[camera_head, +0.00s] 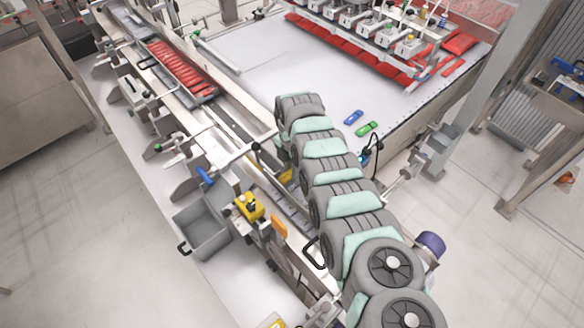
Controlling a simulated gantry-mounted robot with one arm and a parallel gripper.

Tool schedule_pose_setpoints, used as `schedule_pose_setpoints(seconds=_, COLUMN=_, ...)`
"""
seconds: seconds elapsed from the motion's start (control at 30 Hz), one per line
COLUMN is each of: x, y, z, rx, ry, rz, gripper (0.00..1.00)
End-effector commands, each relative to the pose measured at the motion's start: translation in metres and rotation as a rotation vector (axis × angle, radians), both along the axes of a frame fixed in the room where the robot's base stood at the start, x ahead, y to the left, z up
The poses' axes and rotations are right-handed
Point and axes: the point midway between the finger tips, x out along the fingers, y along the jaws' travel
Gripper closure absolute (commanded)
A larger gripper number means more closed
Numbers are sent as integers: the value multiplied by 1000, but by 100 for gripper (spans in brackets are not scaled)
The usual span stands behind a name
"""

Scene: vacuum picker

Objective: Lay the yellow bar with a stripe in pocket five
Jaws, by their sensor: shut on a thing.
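My arm reaches from the lower right up to the edge of the white table (262,75), and its far end bends down over the rail. My gripper's fingers are hidden behind my own arm. A small yellow patch (286,175) shows just left of the arm, below its bent end; I cannot tell whether it is the yellow bar or a machine part, and no stripe can be made out. I cannot make out which place is pocket five.
A grey open bin (203,228) and a yellow machine box (249,206) stand left of my arm. A tray of red pouches (180,68) lies on the conveyor at upper left. A row of machine heads spans the table's back. The middle of the table is clear.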

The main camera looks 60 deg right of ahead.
Motion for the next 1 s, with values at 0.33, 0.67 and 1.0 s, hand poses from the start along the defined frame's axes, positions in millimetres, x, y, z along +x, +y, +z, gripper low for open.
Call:
schedule_pose_setpoints(seconds=0.33, x=0, y=0, z=0, rx=0, ry=0, rz=-1, gripper=51)
schedule_pose_setpoints(seconds=0.67, x=-1, y=-1, z=5, rx=0, ry=0, rz=-2, gripper=50)
schedule_pose_setpoints(seconds=1.0, x=0, y=-2, z=64, rx=-4, ry=-4, rz=-2, gripper=50)
